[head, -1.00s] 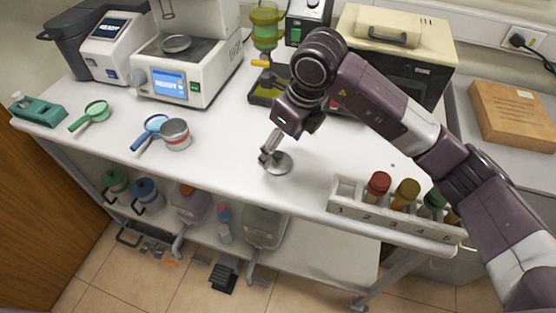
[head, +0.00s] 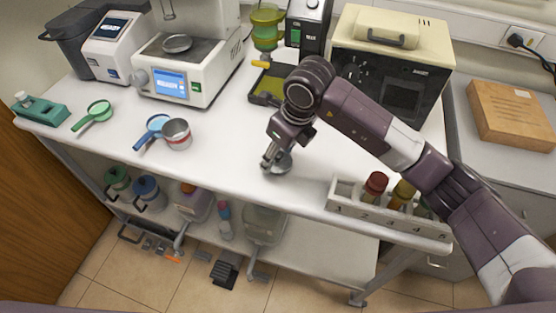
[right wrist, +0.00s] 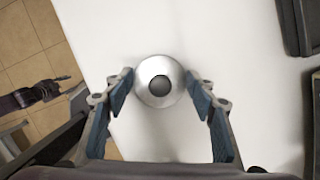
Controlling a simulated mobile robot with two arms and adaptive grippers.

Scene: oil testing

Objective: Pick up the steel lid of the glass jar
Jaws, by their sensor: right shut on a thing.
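The steel lid (right wrist: 147,96) is a round, shiny disc with a dark centre, seen from above in the right wrist view. In the head view the lid (head: 284,166) shows beside my fingertips near the table's front edge. My right gripper (right wrist: 160,82) is shut on the lid, a finger pad at each side of its rim. In the head view the right gripper (head: 273,162) points down and covers part of the lid. I cannot make out the glass jar's body. My left gripper is not in view.
A white rack (head: 345,207) with several capped vials stands right of the gripper. A cream-topped oven (head: 395,65) and a green-topped device (head: 266,28) stand behind. The table between pan and gripper is clear.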

